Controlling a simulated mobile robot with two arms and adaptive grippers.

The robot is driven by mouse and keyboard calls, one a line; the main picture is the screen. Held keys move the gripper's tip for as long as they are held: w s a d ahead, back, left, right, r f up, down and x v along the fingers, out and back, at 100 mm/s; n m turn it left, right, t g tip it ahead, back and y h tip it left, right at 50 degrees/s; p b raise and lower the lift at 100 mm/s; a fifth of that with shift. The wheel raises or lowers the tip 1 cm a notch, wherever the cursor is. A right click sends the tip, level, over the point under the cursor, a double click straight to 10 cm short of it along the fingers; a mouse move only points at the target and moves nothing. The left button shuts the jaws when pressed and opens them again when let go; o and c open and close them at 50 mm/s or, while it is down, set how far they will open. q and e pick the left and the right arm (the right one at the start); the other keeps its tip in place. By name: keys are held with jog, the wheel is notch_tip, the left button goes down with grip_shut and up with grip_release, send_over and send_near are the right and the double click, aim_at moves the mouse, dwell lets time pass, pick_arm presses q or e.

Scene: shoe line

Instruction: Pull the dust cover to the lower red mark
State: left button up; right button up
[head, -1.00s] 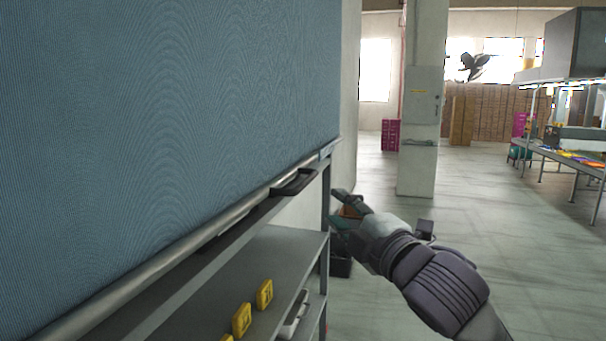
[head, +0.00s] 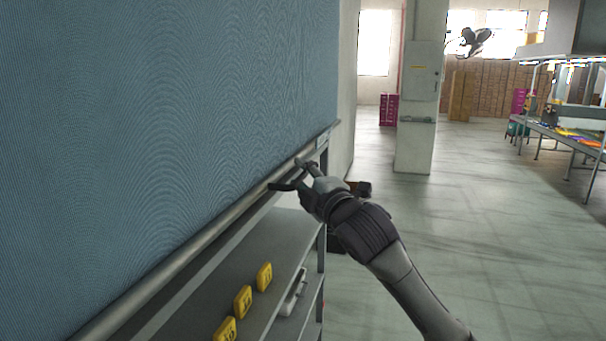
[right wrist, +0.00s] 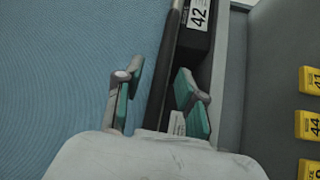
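The dust cover (head: 170,120) is a blue ribbed sheet filling the left of the head view, with a grey bar (head: 215,225) along its lower edge. A dark handle (head: 283,186) projects from the bar near its right end. My right gripper (head: 302,172) is at that handle. In the right wrist view its two fingers (right wrist: 157,98) are spread, one over the blue cover (right wrist: 70,60) and one on the other side of a dark strip. Contact with the handle cannot be told. No red mark shows. My left gripper is out of view.
Below the bar is a grey shelf rack (head: 225,270) with several yellow number tags (head: 264,276). A black part with a white "42" label (right wrist: 198,14) lies close to the fingers. A pillar (head: 421,100) and a work table (head: 560,135) stand farther off. The floor to the right is clear.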

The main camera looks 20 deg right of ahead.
grip_shut()
notch_tip(320, 180, down, 44)
jog(key=b, duration=2.5)
jog(key=shift+f, duration=0.25)
jog(key=shift+s, duration=0.1)
grip_release()
jog(key=shift+r, duration=0.1)
